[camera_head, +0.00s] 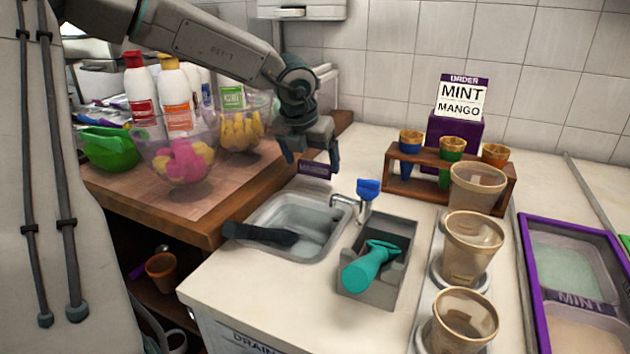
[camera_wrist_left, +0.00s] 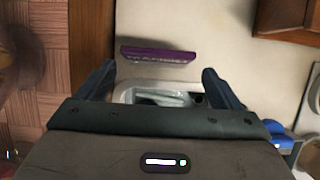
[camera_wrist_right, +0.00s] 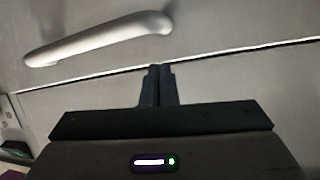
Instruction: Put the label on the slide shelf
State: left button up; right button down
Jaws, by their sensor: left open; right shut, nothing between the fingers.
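A small purple label (camera_head: 315,169) with pale lettering is on the pale counter behind the sink in the head view. My left gripper (camera_head: 312,162) is open, pointing down over it. In the left wrist view the label (camera_wrist_left: 158,57) lies just beyond the two spread fingertips of the left gripper (camera_wrist_left: 160,70). I cannot tell how high the fingers are above it. My right gripper (camera_wrist_right: 158,68) is shut and empty in the right wrist view, and is not seen in the head view. I cannot single out the slide shelf.
The sink (camera_head: 318,222) holds a dark-handled tool (camera_head: 260,234). A blue-topped tap (camera_head: 367,188) stands beside it. A wooden cone rack (camera_head: 430,190) and a purple order stand (camera_head: 455,130) are to the right. Glass bowls (camera_head: 182,150) are to the left. A grey door with a handle (camera_wrist_right: 100,36) faces my right gripper.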

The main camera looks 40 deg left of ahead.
aim_at(314, 170)
pick_arm(q)
jog(key=x, duration=0.5)
jog(key=shift+w+a+f, duration=0.1)
jog(key=shift+w+a, duration=0.05)
jog(key=shift+a, duration=0.05)
jog(key=c, duration=0.9)
jog(key=shift+o, duration=0.2)
